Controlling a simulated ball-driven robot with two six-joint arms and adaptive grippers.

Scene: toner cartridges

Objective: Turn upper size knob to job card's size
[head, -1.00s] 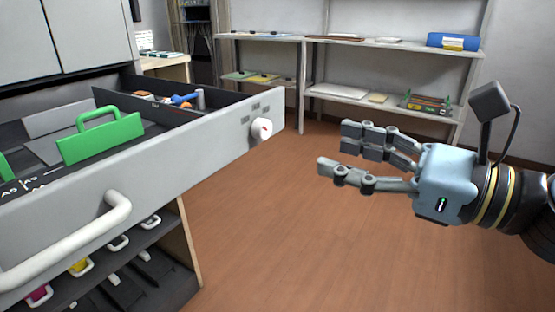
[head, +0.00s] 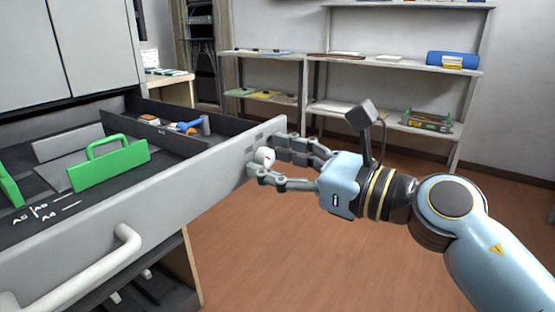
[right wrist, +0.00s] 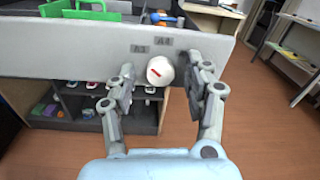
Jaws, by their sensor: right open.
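The white round size knob (head: 265,156) sits on the front face of the open grey drawer (head: 190,188), near its right end. In the right wrist view the knob (right wrist: 160,71) shows a short red mark lying nearly level, and small size labels (right wrist: 151,45) are above it. My right gripper (head: 263,160) is open, with its fingers on either side of the knob. In the right wrist view there is a gap on both sides of the knob. I cannot make out a job card. My left gripper is not in view.
Green-handled dividers (head: 108,166) stand inside the drawer. A white bar handle (head: 85,265) sticks out from its front, left of the knob. Shelves (head: 390,66) stand against the back wall. The wooden floor (head: 290,250) is clear.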

